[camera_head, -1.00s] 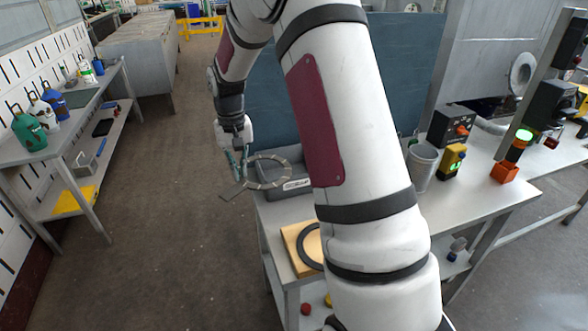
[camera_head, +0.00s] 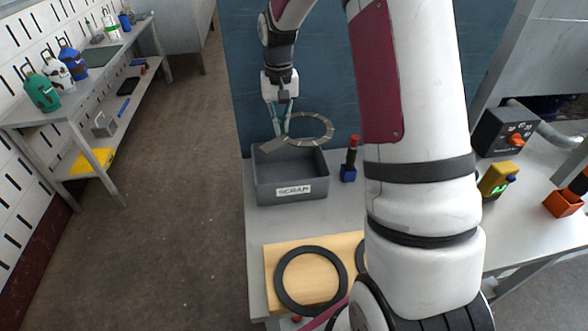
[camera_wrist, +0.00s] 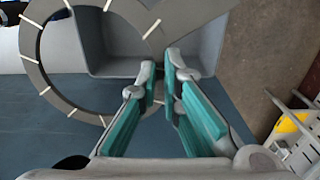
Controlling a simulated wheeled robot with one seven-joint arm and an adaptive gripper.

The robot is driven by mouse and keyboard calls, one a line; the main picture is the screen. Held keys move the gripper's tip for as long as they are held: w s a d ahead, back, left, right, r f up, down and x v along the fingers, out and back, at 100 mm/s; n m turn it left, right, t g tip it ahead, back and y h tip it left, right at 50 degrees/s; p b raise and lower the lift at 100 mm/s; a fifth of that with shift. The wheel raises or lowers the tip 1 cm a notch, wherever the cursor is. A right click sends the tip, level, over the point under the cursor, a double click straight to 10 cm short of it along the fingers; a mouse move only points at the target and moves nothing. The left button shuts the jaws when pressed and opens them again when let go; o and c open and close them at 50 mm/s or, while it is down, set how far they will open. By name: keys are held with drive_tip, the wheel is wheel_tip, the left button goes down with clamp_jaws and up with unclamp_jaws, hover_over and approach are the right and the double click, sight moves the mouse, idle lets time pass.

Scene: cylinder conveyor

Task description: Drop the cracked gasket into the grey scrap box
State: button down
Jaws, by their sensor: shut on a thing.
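The gasket is a flat grey ring (camera_head: 331,129) with pale radial marks and a flat tab. My gripper (camera_head: 281,137) is shut on it near the tab and holds it roughly level. In the wrist view the ring (camera_wrist: 31,45) spreads left of my fingertips (camera_wrist: 161,66), and the tab runs up to the right. I cannot make out a crack. The grey scrap box (camera_head: 265,192), labelled SCRAP, stands open on the bench below the gasket. The gasket appears above its back rim, apart from it. The box (camera_wrist: 105,68) also shows beneath the ring in the wrist view.
A wooden board (camera_head: 272,262) near the front holds a black ring (camera_head: 281,288) and another partly hidden by my arm. A red-topped blue item (camera_head: 348,165) stands right of the box. A yellow device (camera_head: 497,180) and orange holder (camera_head: 562,205) stand farther right. A blue-grey panel is behind.

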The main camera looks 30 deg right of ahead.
wheel_tip(320, 180, down, 6)
drive_tip(key=b, duration=0.2)
idle(0.3)
drive_tip(key=c, duration=1.7)
unclamp_jaws()
wheel_tip(320, 180, up, 11)
drive_tip(key=shift+r, duration=0.5)
